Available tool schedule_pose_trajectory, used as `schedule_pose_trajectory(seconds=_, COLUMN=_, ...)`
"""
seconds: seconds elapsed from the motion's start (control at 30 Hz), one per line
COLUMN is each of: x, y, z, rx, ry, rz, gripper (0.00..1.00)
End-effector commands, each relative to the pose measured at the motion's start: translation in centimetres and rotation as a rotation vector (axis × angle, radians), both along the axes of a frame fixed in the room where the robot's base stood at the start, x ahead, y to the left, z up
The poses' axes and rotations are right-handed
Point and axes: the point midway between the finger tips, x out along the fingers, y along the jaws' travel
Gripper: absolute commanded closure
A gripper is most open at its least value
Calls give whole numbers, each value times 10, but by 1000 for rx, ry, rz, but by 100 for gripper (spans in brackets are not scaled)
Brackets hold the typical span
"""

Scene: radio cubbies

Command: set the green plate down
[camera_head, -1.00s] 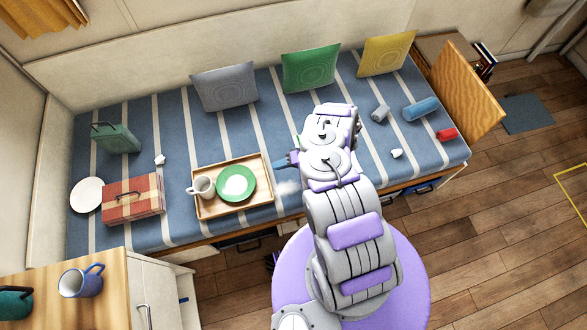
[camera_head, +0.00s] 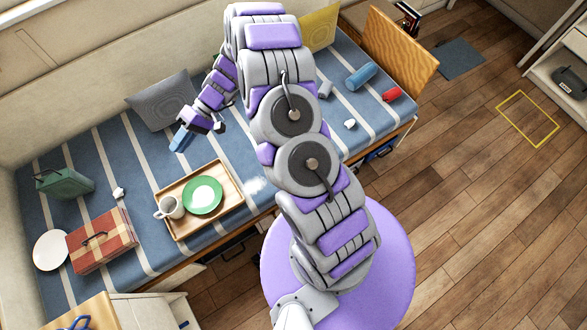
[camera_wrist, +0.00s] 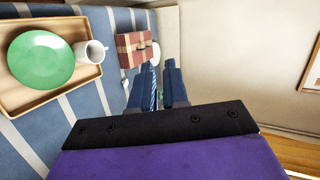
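The green plate (camera_head: 203,195) lies flat on a wooden tray (camera_head: 183,229) on the striped bed. A white mug (camera_head: 170,207) stands on the tray beside the plate. In the head view a bright white patch shows on the plate. The plate also shows in the wrist view (camera_wrist: 41,59), plain green and apart from my fingers. My gripper (camera_head: 178,140) is above the bed, beyond the tray toward the grey cushion. In the wrist view its two blue fingers (camera_wrist: 161,85) stand a little apart with nothing held between them.
A grey cushion (camera_head: 165,100) leans at the back. A blue cylinder (camera_head: 361,76) and a red item (camera_head: 392,94) lie at the right.

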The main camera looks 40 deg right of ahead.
Motion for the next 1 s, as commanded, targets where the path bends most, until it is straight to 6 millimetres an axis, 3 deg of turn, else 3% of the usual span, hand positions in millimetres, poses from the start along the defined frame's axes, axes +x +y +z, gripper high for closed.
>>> schedule_pose_trajectory(seconds=0.1, x=-21, y=7, z=43, rx=-44, ry=12, rz=59, gripper=86)
schedule_pose_trajectory(seconds=0.4, x=-88, y=3, z=122, rx=-220, ry=45, rz=171, gripper=86)
schedule_pose_trajectory(seconds=0.7, x=-163, y=-23, z=175, rx=-460, ry=55, rz=210, gripper=86)
schedule_pose_trajectory(seconds=1.0, x=-235, y=-66, z=206, rx=-734, ry=51, rz=160, gripper=86)
